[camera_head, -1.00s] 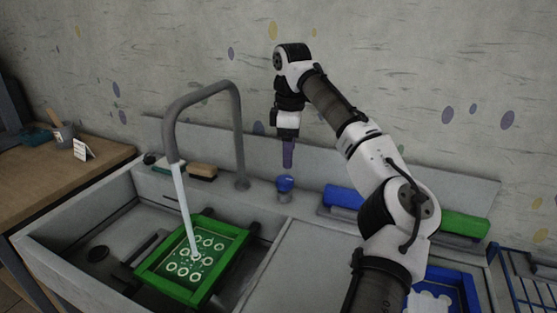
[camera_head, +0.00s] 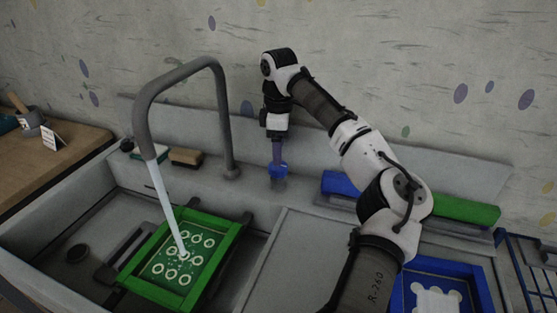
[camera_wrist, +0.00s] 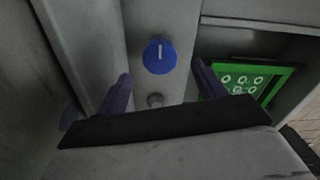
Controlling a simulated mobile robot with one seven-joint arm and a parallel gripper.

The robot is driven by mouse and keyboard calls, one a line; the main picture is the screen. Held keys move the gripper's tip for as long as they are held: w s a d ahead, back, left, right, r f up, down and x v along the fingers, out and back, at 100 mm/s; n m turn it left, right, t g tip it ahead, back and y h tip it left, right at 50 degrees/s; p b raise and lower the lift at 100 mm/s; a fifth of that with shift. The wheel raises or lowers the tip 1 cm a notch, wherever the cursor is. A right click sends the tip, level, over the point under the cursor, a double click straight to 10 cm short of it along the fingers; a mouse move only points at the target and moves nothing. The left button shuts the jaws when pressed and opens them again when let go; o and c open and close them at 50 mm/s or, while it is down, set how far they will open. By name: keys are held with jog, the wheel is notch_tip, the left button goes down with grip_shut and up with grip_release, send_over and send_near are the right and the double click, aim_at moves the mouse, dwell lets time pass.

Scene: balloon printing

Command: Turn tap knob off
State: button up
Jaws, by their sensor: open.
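The blue tap knob (camera_head: 278,170) stands on the sink's back ledge, to the right of the tap's base. In the wrist view the knob (camera_wrist: 159,56) is a round blue disc with a pale line pointing along the picture's vertical. My gripper (camera_head: 277,158) points down right at the knob in the head view. In the wrist view its two purple fingers (camera_wrist: 162,80) are apart, one on each side of the knob's line, with nothing between them that they touch. The grey tap (camera_head: 180,75) pours a stream of water (camera_head: 163,200).
A green-framed screen (camera_head: 185,262) lies in the sink under the water. A brown block (camera_head: 186,156) sits on the ledge left of the tap. Blue (camera_head: 342,184) and green (camera_head: 466,209) rolls lie to the right. A blue tray (camera_head: 478,285) is at front right.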

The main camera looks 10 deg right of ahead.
aim_at(278, 171)
jog(key=shift+f, duration=2.45)
jog(key=shift+p, duration=0.3)
jog(key=c, duration=1)
